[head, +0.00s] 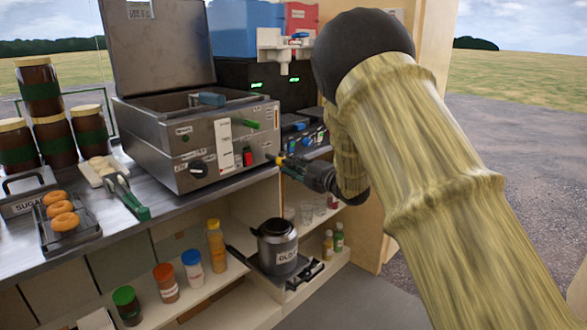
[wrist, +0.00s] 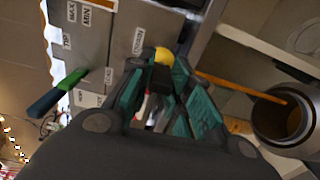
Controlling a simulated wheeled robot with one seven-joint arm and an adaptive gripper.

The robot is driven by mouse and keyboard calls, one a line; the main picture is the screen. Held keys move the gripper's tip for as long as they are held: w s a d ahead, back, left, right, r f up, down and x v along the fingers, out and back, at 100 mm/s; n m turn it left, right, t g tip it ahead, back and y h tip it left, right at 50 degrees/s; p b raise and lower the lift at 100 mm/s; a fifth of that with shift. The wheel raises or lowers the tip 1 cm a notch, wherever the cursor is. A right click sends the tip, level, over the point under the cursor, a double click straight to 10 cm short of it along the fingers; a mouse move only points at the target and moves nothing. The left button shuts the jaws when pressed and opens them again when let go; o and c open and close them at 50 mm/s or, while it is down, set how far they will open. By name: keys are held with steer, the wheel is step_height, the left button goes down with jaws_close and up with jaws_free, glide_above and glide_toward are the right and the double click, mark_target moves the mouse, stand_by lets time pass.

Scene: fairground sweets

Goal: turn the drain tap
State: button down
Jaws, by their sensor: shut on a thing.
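The steel fryer (head: 200,145) stands on the counter in the head view, with its lid raised. The drain tap (head: 279,158) is low at its right front corner, mostly hidden by my gripper (head: 290,165). In the wrist view its yellow end (wrist: 163,56) shows at the fingertips of my gripper (wrist: 160,78), which is shut on the tap. A thin orange streak (wrist: 240,88) runs from beside the tap to the open pot (wrist: 270,122); it looks like flowing oil. The pot (head: 277,240), labelled OLD, stands below on a shelf in the head view.
A green lever (head: 248,124) sticks out of the fryer front above the tap. Tongs (head: 125,190), doughnuts (head: 62,215) and jars (head: 55,135) are on the counter at left. Bottles (head: 216,245) line the shelf below. A wooden post (head: 380,220) stands right of the shelves.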

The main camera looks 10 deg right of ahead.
steer(key=c, duration=1.3)
jaws_free()
steer(key=v, duration=1.2)
steer(key=shift+d+f, duration=0.1)
steer(key=shift+f, duration=0.05)
